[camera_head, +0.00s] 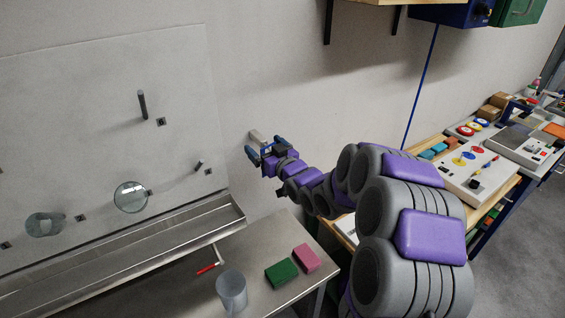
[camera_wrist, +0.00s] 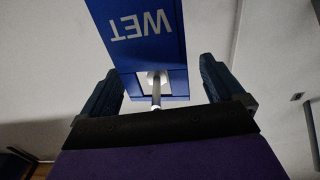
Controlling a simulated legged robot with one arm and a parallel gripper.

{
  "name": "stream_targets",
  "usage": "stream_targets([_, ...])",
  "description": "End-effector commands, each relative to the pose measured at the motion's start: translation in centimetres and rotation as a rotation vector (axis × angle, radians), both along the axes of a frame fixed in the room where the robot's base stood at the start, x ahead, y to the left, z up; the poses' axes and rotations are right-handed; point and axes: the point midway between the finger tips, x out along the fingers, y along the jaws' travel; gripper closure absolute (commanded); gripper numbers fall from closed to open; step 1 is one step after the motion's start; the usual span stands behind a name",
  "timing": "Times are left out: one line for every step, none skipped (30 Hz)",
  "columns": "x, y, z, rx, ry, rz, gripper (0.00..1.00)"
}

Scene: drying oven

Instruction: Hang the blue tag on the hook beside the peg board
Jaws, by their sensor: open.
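The blue tag (camera_wrist: 145,35) fills the top middle of the wrist view, with white upside-down letters reading WET. A metal rod, seemingly the hook (camera_wrist: 156,92), shows at the opening near the tag's lower end. I cannot tell for certain whether the tag hangs on it. My gripper (camera_wrist: 160,80) is open, with one dark blue finger on each side of the rod. In the head view my gripper (camera_head: 258,154) is at the wall, just right of the peg board (camera_head: 75,120). A pale mount (camera_head: 257,137) shows there; the tag is not clear from the fingers.
Glassware (camera_head: 130,196) hangs on the board above a metal trough (camera_head: 150,240). The counter (camera_head: 245,265) holds a clear beaker (camera_head: 231,290), a green sponge (camera_head: 281,272), a pink sponge (camera_head: 305,258) and a red-handled tool (camera_head: 207,269). A cluttered bench (camera_head: 480,175) stands right.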

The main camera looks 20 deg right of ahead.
Motion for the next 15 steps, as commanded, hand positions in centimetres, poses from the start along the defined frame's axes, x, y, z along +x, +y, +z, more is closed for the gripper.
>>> stream_targets([-0.6, -0.3, 0.1, 0.0, -0.001, -0.002, 0.05])
stream_targets([-1.0, -0.5, 0.1, 0.0, 0.0, -0.003, 0.05])
stream_targets([-1.6, -0.7, 0.0, 0.0, 0.002, -0.003, 0.05])
stream_targets([-2.2, -0.9, -0.1, 0.001, 0.004, -0.003, 0.05])
stream_targets([-2.7, -1.1, -0.1, 0.0, 0.006, -0.004, 0.05])
stream_targets([-3.4, -1.4, -0.1, -0.001, 0.005, -0.004, 0.05])
stream_targets([-4.0, -1.6, 0.0, 0.0, 0.003, -0.004, 0.05])
stream_targets([-4.5, -1.7, 0.0, 0.0, 0.002, -0.004, 0.05])
stream_targets([-5.3, -1.9, 0.0, 0.001, 0.003, -0.004, 0.05])
stream_targets([-5.8, -2.1, 0.0, 0.001, 0.003, -0.004, 0.05])
stream_targets([-6.3, -2.3, 0.0, 0.001, 0.003, -0.004, 0.05])
stream_targets([-6.9, -2.5, -0.1, 0.0, 0.004, -0.005, 0.05])
stream_targets([-7.4, -2.6, -0.1, -0.001, 0.005, -0.004, 0.05])
stream_targets([-7.9, -2.8, -0.2, -0.001, 0.006, -0.004, 0.05])
stream_targets([-8.6, -3.0, -0.2, 0.0, 0.006, -0.003, 0.05])
